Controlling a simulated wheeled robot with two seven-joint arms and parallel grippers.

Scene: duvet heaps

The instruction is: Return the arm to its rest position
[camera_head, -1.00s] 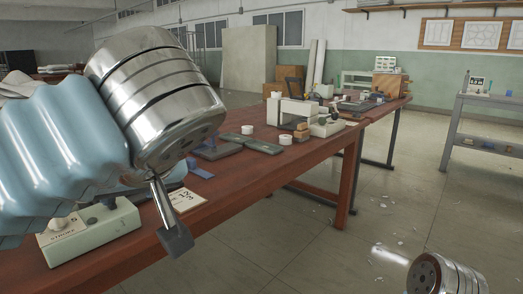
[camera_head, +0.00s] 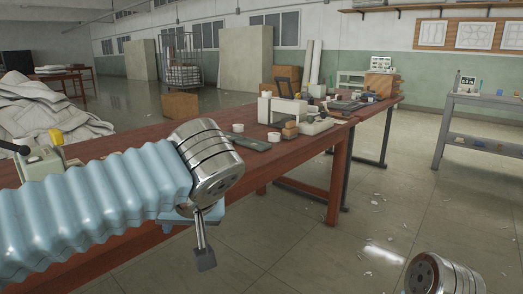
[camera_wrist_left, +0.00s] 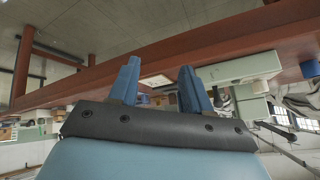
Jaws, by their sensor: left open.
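My left arm, with a pale blue ribbed sleeve (camera_head: 90,205) and a chrome wrist (camera_head: 212,160), reaches in from the left in the head view, in front of the wooden table (camera_head: 115,140). The left gripper (camera_head: 206,217) shows below the wrist as a small blue part, by the table's near edge; its fingers are mostly hidden there. In the left wrist view the gripper's two blue fingers (camera_wrist_left: 160,68) stand apart with nothing between them. A chrome part of my right arm (camera_head: 440,274) shows at the bottom right; its gripper is outside the picture.
The table holds a green-white device (camera_head: 45,162), a dark flat case (camera_head: 248,142) and several boxes. Crumpled pale duvets (camera_head: 45,112) lie at the far left. A grey shelf table (camera_head: 485,103) stands right. Open floor (camera_head: 310,240) lies right of the table.

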